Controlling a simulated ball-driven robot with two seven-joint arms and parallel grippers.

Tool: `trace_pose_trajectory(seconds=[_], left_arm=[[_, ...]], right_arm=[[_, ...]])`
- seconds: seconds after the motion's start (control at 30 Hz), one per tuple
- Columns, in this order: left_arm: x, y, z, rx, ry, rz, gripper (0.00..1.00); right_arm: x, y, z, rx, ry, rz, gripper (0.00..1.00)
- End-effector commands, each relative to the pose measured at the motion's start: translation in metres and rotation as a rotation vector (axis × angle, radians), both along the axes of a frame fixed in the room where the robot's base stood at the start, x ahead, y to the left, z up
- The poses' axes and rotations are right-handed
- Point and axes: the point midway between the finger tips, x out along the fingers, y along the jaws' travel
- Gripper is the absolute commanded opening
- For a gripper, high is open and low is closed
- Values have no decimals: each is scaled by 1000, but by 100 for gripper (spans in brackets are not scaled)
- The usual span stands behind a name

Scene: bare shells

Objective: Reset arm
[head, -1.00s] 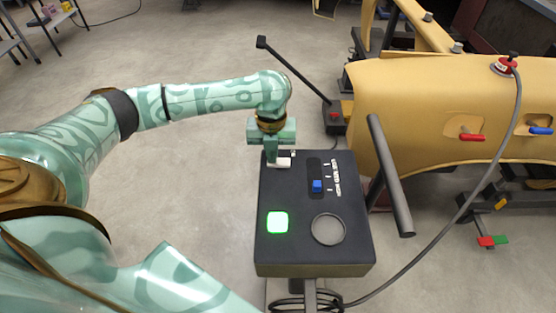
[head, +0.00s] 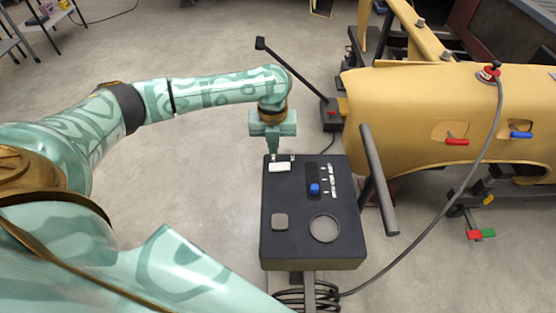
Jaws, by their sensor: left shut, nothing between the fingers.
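My left arm reaches in from the left, and its gripper (head: 271,152) points down at the far left corner of a black control box (head: 300,229). The gripper is shut and empty. Its tips are just behind a white switch (head: 280,167) on the box top; I cannot tell whether they touch it. The box top also has a blue slider knob (head: 314,189) in a dark slot, an unlit grey square button (head: 280,222) and a round ring (head: 325,229). My right gripper is not in view.
A yellow shell (head: 410,115) on a dark frame stands to the right of the box. A dark slanted bar (head: 378,180) rises beside the box's right edge. A grey cable (head: 455,225) runs from the box to the shell.

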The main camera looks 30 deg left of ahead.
Motion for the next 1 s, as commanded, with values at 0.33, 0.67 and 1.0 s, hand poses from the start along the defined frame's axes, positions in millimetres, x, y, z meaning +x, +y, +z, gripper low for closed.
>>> trace_pose_trajectory(seconds=[0.33, 0.67, 1.0], left_arm=[[0, 0, 8, 1, 1, 0, 0], [0, 0, 8, 0, 0, 0, 0], [-55, -119, -38, -162, -171, 225, 0]], right_arm=[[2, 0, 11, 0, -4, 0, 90], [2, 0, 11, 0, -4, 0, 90], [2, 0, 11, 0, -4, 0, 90]])
